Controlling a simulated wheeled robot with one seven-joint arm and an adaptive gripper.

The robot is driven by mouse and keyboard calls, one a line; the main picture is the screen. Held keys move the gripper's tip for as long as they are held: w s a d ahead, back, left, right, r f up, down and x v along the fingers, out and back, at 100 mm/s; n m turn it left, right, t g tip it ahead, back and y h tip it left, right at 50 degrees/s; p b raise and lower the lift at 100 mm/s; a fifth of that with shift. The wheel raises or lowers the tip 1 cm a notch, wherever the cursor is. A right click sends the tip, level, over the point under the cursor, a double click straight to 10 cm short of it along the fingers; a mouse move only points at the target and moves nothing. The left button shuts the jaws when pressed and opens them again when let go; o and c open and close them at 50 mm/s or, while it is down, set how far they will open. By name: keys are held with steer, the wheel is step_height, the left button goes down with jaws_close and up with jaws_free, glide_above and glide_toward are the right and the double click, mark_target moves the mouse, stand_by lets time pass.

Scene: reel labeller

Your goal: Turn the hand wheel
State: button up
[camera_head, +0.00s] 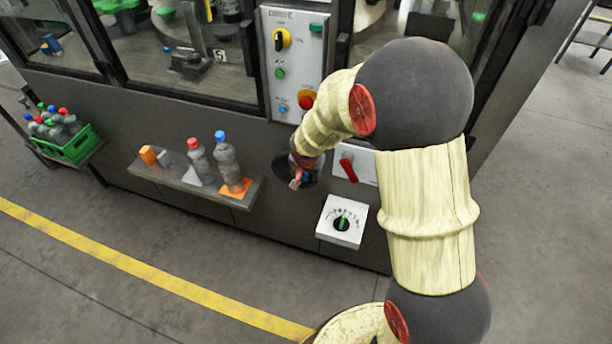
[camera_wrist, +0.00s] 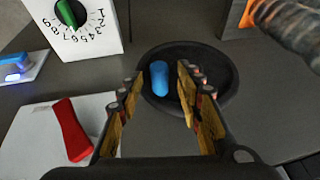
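The hand wheel is a black round disc (camera_wrist: 222,88) with a blue peg handle (camera_wrist: 159,78) standing out near its rim. In the head view the wheel (camera_head: 281,168) is a dark disc on the machine's front panel, partly covered by my gripper (camera_head: 299,178). In the wrist view my gripper (camera_wrist: 159,82) is open. Its two fingers point at the wheel, one on each side of the blue handle, with gaps showing on both sides. I cannot tell how far the fingertips reach along the handle.
A red lever (camera_head: 348,168) on a white plate is right of the wheel. A white numbered dial (camera_head: 342,221) with a green pointer sits below it. A shelf (camera_head: 207,188) with bottles juts out left. A control panel (camera_head: 296,75) with buttons is above. A green crate (camera_head: 75,148) stands far left.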

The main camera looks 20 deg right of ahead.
steer(key=shift+w+f, duration=0.1)
steer(key=shift+f, duration=0.15)
steer(key=shift+c, duration=0.6)
steer(key=c, duration=0.8)
jaws_close()
